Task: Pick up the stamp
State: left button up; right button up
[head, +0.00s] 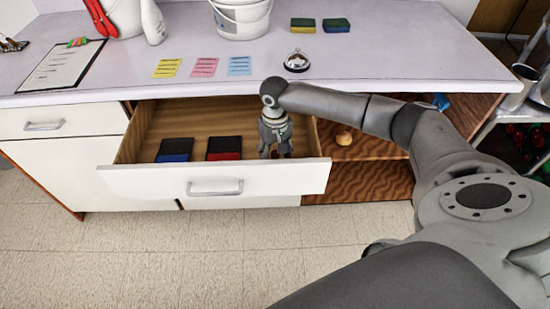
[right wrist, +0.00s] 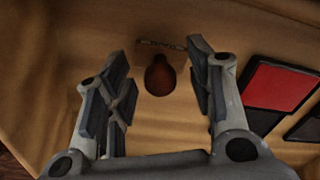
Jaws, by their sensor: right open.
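The stamp (right wrist: 160,76) has a dark reddish-brown rounded handle. It is inside the open drawer (head: 216,180), seen from above in the right wrist view. My right gripper (head: 276,152) points down into the right end of the drawer. Its fingers are open, and in the right wrist view the stamp shows between the fingertips (right wrist: 158,62). I see no finger touching it. In the head view the gripper hides the stamp. My left gripper does not show clearly in either view.
A blue ink pad (head: 174,150) and a red ink pad (head: 224,148) lie left of the gripper in the drawer. The drawer's front wall and right side are close to the gripper. On the counter (head: 340,70) are sticky notes, a bucket, sponges and a bell-like item.

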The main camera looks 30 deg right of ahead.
aim_at(275, 152)
grip_shut()
dwell(0.3)
notch_tip(275, 152, up, 10)
jog(key=shift+r, duration=0.1)
dwell(0.4)
